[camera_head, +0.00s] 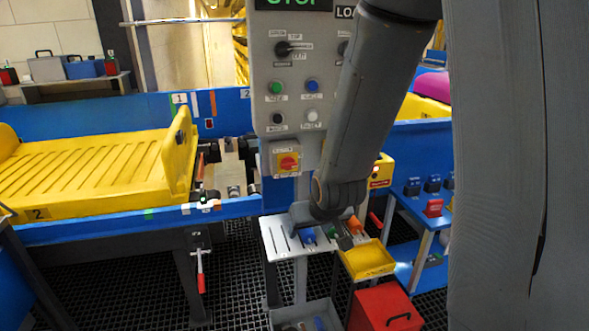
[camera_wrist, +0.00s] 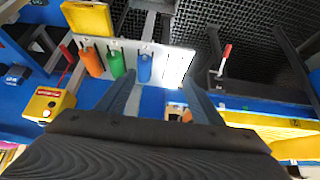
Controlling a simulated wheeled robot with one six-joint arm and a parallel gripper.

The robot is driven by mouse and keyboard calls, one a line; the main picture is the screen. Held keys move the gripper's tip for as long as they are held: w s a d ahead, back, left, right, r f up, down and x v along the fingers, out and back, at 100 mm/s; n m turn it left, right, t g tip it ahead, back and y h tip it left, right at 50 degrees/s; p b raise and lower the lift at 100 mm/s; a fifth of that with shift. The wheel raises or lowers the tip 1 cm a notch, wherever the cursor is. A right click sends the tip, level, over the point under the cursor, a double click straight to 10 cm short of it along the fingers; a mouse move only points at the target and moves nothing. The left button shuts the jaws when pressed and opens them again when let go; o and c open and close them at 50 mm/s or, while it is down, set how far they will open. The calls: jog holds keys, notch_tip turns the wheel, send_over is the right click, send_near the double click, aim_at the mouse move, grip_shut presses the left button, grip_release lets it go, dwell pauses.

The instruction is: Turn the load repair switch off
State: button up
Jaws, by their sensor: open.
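The grey control panel (camera_head: 292,140) stands in the middle of the head view. A black rotary switch (camera_head: 284,48) shows at its upper left. A second switch (camera_head: 343,47) at the upper right is mostly hidden by my arm, under a cut-off label starting "LOA" (camera_head: 345,12). I cannot read the switch's position. My gripper (camera_head: 325,229) is well below the panel's switches, close to the small white tool rack. In the wrist view my gripper (camera_wrist: 160,80) has its fingers apart, with nothing held between them.
The white rack (camera_head: 275,237) holds orange, green and blue tools, beside a yellow bin (camera_head: 367,260). A red box (camera_head: 384,308) stands on the floor. A yellow tray (camera_head: 85,176) sits on the blue conveyor at left. A red-and-yellow rotary switch (camera_head: 287,161) is low on the panel.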

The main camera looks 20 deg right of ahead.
jog(key=w+r+t, duration=0.1)
jog(key=w+t, duration=0.4)
jog(key=w, duration=0.4)
jog(key=t, duration=0.6)
send_near(290, 166)
jog(key=w, duration=0.2)
jog(key=w+p, duration=0.1)
jog(key=w, duration=0.6)
jog(key=shift+f+p, duration=0.15)
jog(key=shift+p, duration=0.2)
jog(key=c, duration=1)
jog(key=shift+c, duration=0.2)
